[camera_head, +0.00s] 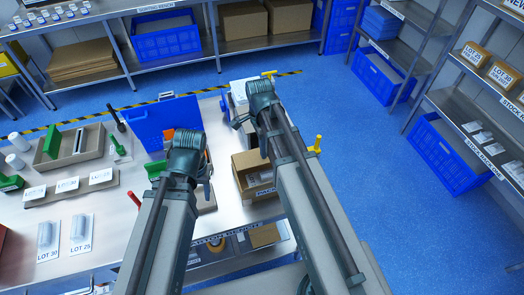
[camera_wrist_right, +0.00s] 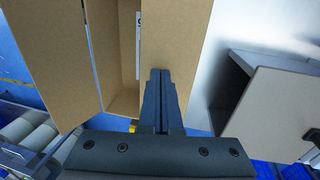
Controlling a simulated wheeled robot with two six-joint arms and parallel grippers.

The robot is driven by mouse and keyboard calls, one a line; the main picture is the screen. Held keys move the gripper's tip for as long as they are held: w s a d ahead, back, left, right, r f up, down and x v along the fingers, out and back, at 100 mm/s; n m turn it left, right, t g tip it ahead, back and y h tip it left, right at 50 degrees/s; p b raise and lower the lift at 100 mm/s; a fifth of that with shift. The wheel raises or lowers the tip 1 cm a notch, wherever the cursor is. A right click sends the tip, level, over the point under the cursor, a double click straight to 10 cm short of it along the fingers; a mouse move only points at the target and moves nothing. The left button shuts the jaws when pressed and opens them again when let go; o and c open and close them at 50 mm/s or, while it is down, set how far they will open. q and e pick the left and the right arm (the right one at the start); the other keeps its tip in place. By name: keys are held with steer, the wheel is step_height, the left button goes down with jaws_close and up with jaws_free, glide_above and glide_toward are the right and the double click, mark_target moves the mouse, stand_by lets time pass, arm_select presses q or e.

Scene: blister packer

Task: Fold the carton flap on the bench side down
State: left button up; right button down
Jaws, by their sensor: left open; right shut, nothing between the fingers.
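The brown carton (camera_head: 245,185) stands at the bench's right end in the head view, partly hidden by my right arm. In the right wrist view, one cardboard flap (camera_wrist_right: 45,50) stands up at the left and another panel (camera_wrist_right: 178,35) is at the right, with the open carton (camera_wrist_right: 122,100) between them. My right gripper (camera_wrist_right: 160,75) is shut and empty, its fingertips overlapping the right panel; I cannot tell whether they touch. In the head view the right gripper (camera_head: 240,120) is mostly hidden by its wrist. My left gripper (camera_head: 206,170) is open, left of the carton, mostly hidden by its arm.
A blue bin (camera_head: 160,118), a tray (camera_head: 92,142) with a green part and labelled lots (camera_head: 48,235) occupy the bench (camera_head: 110,215). A grey box (camera_wrist_right: 275,100) stands right of the carton in the wrist view. Blue floor (camera_head: 350,150) is clear to the right.

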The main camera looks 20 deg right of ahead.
stand_by(0.4)
arm_select(q)
step_height(320, 180, up, 7)
steer(key=p, duration=0.7)
arm_select(e)
steer(key=w+r, duration=0.3)
steer(key=r, duration=0.4)
steer(key=shift+w, duration=0.15)
arm_select(q)
steer(key=shift+r, duration=0.1)
arm_select(e)
steer(key=shift+r, duration=0.1)
